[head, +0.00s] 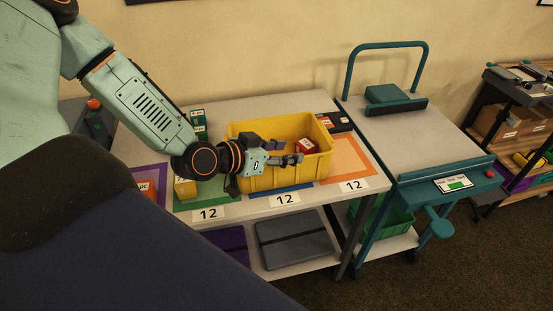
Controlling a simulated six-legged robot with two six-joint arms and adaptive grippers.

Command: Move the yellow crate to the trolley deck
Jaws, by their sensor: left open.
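The yellow crate (314,167) stands on the grey table (238,107), over a blue marked field and reaching onto the orange one. Small red and purple boxes lie in it. My left gripper (268,173) is open in front of the crate's near left part, with one finger across the near rim. I cannot tell whether it touches the crate. It hides part of the near wall. The trolley deck (413,137) is the bare grey top of the teal trolley, right of the table. My right gripper is not in view.
A teal block (388,94) stands at the deck's back, below the push handle (386,45). Small boxes (186,188) stand on the table's left part. A green crate (388,222) is on the trolley's lower shelf. A shelf rack (517,120) stands at the right.

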